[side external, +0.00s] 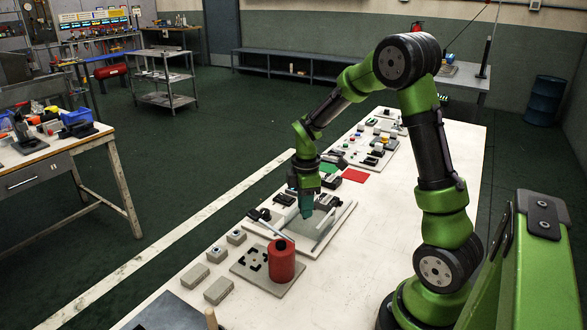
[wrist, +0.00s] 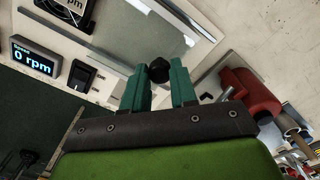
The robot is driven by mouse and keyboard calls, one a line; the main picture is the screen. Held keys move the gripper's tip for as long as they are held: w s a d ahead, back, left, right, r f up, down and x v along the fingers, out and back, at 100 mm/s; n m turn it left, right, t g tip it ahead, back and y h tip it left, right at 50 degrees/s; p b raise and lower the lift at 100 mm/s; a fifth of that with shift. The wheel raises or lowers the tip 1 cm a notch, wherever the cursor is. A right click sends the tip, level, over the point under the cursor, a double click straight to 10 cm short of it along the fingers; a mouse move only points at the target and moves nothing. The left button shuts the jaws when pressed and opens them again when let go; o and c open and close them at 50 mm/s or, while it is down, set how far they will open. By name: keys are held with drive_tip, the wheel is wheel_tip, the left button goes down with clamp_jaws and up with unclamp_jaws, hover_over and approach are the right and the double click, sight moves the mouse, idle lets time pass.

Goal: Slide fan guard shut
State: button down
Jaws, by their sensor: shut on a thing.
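The fan guard (wrist: 150,32) is a pale, glassy sliding panel in a light frame, in the upper middle of the wrist view. A black knob (wrist: 158,69) sits at its near edge. My gripper (wrist: 158,76) has its teal fingers shut on this knob. In the side view my gripper (side external: 306,208) points down over the panel unit on the bench. Part of the dark fan (wrist: 68,10) shows at the top left of the wrist view, beside the guard and uncovered in the visible part.
A display reading 0 rpm (wrist: 33,57) and a black rocker switch (wrist: 83,78) lie left of the guard. A red cylinder (side external: 282,262) stands on a grey plate close to the panel unit. Small grey blocks (side external: 194,276) are at the bench's left edge. The bench's right side is clear.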

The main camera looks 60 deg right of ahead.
drive_tip(key=d, duration=1.1)
drive_tip(key=c, duration=1)
unclamp_jaws()
drive_tip(key=shift+o, duration=0.5)
drive_tip(key=shift+a, duration=0.1)
drive_tip(key=shift+r, duration=0.1)
wheel_tip(320, 180, up, 17)
